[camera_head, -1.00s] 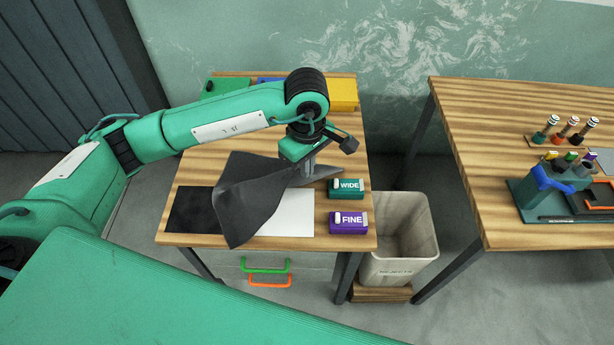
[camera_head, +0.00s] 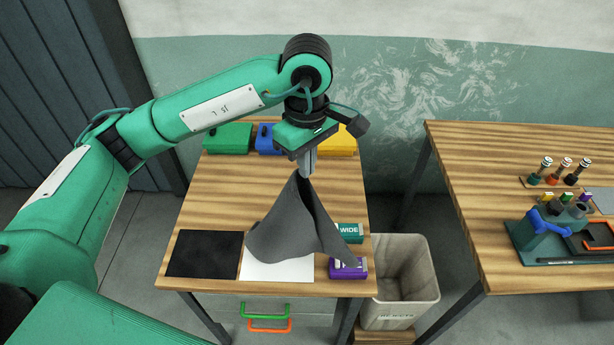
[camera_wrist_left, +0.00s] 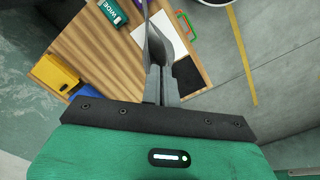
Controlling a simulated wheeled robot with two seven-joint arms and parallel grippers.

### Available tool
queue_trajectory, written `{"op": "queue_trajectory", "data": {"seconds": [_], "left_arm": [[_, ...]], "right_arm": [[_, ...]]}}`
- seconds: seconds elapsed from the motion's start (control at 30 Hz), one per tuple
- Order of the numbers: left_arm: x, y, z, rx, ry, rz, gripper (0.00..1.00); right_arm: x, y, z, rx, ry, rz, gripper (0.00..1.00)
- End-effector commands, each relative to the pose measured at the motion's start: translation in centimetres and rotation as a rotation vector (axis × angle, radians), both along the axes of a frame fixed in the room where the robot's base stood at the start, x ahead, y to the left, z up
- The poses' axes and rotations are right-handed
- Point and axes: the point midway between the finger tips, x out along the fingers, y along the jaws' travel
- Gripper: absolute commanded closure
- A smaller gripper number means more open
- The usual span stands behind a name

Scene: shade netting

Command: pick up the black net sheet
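The black net sheet (camera_head: 290,225) hangs as a dark grey draped cone from my left gripper (camera_head: 306,172) in the head view. The gripper is shut on its top, and the sheet's lower edges hang over the white panel and the labelled blocks. In the left wrist view the sheet (camera_wrist_left: 158,45) shows as a narrow dark strip between the closed fingers (camera_wrist_left: 161,88). Whether its lowest edge touches the table cannot be told. My right gripper is not in view.
The wooden table (camera_head: 210,205) bears a black panel (camera_head: 204,254), a white panel (camera_head: 277,268), a teal WIDE block (camera_head: 350,232) and a purple FINE block (camera_head: 347,268). Green (camera_head: 228,138), blue and yellow bins stand behind. A reject bin (camera_head: 405,280) and second table (camera_head: 480,190) are right.

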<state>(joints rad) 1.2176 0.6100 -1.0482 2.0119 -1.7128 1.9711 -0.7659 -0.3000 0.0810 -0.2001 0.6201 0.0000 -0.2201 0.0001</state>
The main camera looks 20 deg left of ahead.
Motion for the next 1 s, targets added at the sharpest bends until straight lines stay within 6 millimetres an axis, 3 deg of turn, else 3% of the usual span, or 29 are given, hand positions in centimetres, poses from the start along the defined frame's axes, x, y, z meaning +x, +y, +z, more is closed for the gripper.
{"op": "queue_trajectory", "data": {"seconds": [0.03, 0.1, 0.37, 0.53, 0.7, 1.0], "left_arm": [[0.1, 0.0, 1.7, -0.001, -0.005, -0.001, 1.0], [0.0, 0.0, 3.1, -0.001, -0.003, -0.001, 1.0], [0.0, 0.0, 5.8, -0.001, -0.002, 0.001, 1.0], [0.1, 0.0, 10.1, 0.0, -0.004, 0.0, 1.0], [0.1, 0.0, 12.6, 0.0, -0.004, 0.002, 1.0], [0.0, 0.0, 13.8, 0.0, 0.001, 0.0, 1.0]], "right_arm": [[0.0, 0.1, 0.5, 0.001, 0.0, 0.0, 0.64], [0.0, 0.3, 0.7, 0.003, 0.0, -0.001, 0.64], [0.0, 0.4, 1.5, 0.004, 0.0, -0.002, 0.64], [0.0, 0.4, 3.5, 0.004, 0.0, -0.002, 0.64], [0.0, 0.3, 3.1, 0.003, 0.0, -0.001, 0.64], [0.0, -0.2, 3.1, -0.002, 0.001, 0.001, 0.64]]}}
